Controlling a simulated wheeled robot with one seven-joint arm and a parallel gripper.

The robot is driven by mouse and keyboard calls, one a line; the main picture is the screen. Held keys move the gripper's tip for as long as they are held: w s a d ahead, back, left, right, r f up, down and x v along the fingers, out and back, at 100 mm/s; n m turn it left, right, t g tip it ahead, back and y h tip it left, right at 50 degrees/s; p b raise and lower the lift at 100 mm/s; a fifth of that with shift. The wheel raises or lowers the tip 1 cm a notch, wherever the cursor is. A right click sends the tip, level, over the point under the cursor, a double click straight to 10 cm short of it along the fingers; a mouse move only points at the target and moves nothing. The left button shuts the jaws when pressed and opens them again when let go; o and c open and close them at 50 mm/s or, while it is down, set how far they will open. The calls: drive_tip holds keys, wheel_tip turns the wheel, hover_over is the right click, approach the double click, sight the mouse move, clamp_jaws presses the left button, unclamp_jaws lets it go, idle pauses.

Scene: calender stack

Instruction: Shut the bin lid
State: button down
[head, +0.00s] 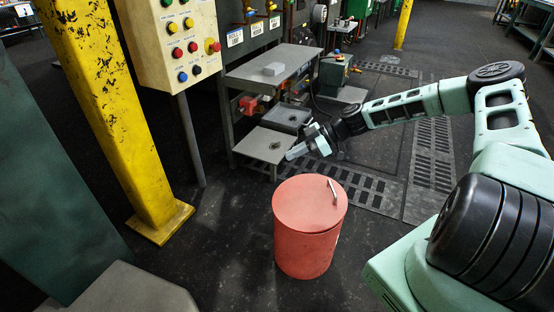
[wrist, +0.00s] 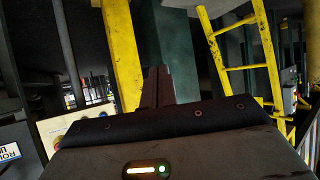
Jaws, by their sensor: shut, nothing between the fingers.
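A red round bin (head: 305,255) stands upright on the floor in the middle of the head view. Its red lid (head: 305,205) lies flat over the top, with no gap that I can see at the rim. A pale bar handle (head: 333,191) sits near the lid's right edge. My gripper (head: 289,155) is shut and empty, held above and behind the bin, pointing left and apart from the lid. In the wrist view the shut fingers (wrist: 158,78) show at the centre; the bin is not in that view.
A yellow post (head: 115,110) and a control box with coloured buttons (head: 180,40) stand to the left. A grey metal workbench (head: 265,70) with a lower shelf is behind the bin. Floor grates (head: 430,160) lie at right. The wrist view shows a yellow ladder (wrist: 240,70).

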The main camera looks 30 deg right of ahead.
sight(340, 194)
drive_tip(key=s+d+f+t+y+b, duration=0.1)
drive_tip(key=s+d+f+y+b, duration=0.1)
drive_tip(key=d+f+b, duration=0.3)
drive_tip(key=s+d+f+t+y+b, duration=0.1)
drive_tip(key=d+f+y+b, duration=0.4)
drive_tip(key=b, duration=0.7)
drive_tip(key=s+d+f+t+y+b, duration=0.2)
drive_tip(key=s+d+f+y+b, duration=0.1)
drive_tip(key=d+f+b, duration=0.3)
drive_tip(key=shift+s+f+y+b, duration=0.15)
drive_tip(key=shift+f+b, duration=0.45)
drive_tip(key=shift+f, duration=0.05)
drive_tip(key=shift+s+f+y+b, duration=0.15)
drive_tip(key=shift+f+b, duration=0.45)
drive_tip(key=shift+f, duration=0.05)
drive_tip(key=shift+s+d+f+t+y+b, duration=0.15)
drive_tip(key=shift+f+t+y+b, duration=0.1)
drive_tip(key=shift+f+b, duration=0.25)
drive_tip(key=shift+w+d+f+t+y+b, duration=0.15)
drive_tip(key=shift+f+y+b, duration=0.15)
drive_tip(key=shift+b, duration=0.25)
drive_tip(key=shift+s+f, duration=0.1)
